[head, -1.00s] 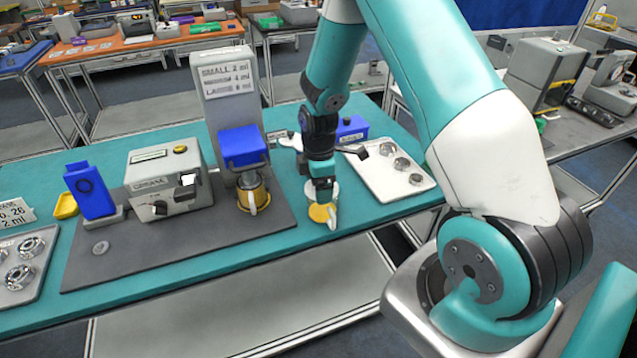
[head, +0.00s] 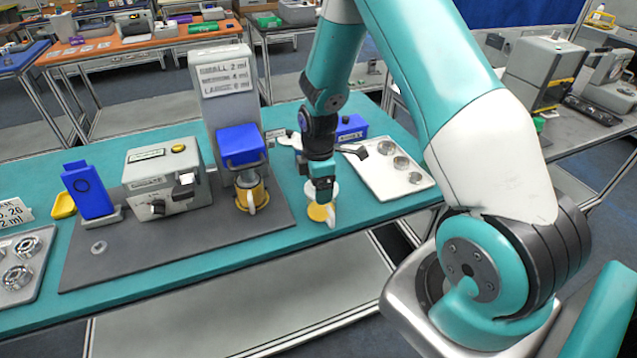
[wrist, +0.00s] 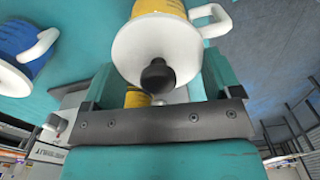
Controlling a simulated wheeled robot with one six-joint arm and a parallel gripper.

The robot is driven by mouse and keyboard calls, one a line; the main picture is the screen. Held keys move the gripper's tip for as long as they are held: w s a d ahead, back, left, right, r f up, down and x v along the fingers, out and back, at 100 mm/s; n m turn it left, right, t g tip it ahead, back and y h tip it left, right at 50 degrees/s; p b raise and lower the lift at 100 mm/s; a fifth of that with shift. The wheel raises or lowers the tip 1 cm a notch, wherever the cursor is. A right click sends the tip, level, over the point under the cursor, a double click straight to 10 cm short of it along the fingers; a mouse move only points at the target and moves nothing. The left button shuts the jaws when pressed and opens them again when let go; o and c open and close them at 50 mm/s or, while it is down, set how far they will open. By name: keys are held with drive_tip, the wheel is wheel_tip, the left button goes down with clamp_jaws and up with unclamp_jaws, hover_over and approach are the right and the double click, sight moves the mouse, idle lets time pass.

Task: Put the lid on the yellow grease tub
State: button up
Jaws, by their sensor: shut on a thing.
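The yellow grease tub (head: 319,212) stands near the front edge of the teal table, its white handle on the right. In the wrist view its yellow body (wrist: 160,6) and white handle show at the top. The white lid (wrist: 135,48), with a black knob, covers the tub's mouth in that view. My gripper (head: 321,197) is directly above the tub, with its fingers on either side of the lid, shut on it. I cannot tell whether the lid is fully seated, as the gripper hides part of the rim.
Another yellow tub (head: 243,197) stands under the blue-fronted dispenser (head: 228,90) to the left. A grey control box (head: 168,175) and blue stand (head: 90,190) are farther left. A white tray (head: 412,167) of metal parts lies right. A blue tub (wrist: 18,35) shows in the wrist view.

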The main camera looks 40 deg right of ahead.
drive_tip(key=shift+f, duration=0.25)
idle(0.7)
drive_tip(key=o, duration=0.7)
drive_tip(key=shift+o, duration=0.2)
drive_tip(key=shift+r, duration=0.1)
drive_tip(key=shift+r+p, duration=2.1)
drive_tip(key=shift+r, duration=0.85)
clamp_jaws()
